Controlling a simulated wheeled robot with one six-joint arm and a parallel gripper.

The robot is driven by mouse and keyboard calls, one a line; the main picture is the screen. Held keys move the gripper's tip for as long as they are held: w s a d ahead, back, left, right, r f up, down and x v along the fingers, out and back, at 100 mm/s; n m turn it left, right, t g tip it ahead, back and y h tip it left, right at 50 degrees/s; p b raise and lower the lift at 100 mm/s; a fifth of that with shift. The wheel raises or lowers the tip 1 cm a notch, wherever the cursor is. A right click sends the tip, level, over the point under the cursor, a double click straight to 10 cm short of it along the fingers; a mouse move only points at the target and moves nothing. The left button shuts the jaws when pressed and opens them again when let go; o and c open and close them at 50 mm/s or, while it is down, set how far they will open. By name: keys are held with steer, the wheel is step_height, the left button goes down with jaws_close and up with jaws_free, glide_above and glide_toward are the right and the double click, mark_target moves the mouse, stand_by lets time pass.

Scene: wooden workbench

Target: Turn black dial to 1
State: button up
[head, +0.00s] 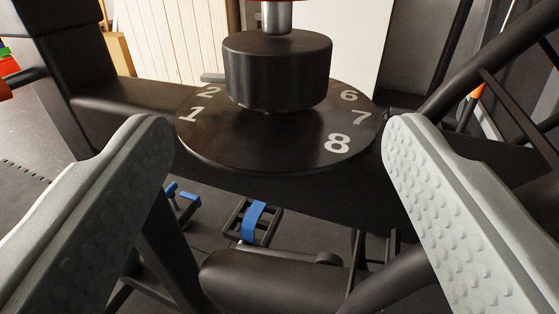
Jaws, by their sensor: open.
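The black dial (277,72) is a thick round knob standing above a flat black disc (265,150). White numbers 1, 2, 6, 7 and 8 show on the disc; the 1 (194,115) is at the left and the 8 (337,143) at the front right. The knob hides the back of the disc, and I see no pointer mark on the knob. My gripper (277,135) is open, with one grey studded finger on each side of the picture. The fingers are apart from the knob, which stands between and beyond them.
A black bar (130,98) carries the disc. A metal shaft (277,17) rises from the knob's top. Black frame tubes (480,75) stand at the right, and a padded black roller (270,280) lies below. Blue parts (254,222) sit lower down. A pale panelled wall (170,40) is behind.

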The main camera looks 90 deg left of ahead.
steer(key=d, duration=1)
steer(key=shift+w, duration=0.1)
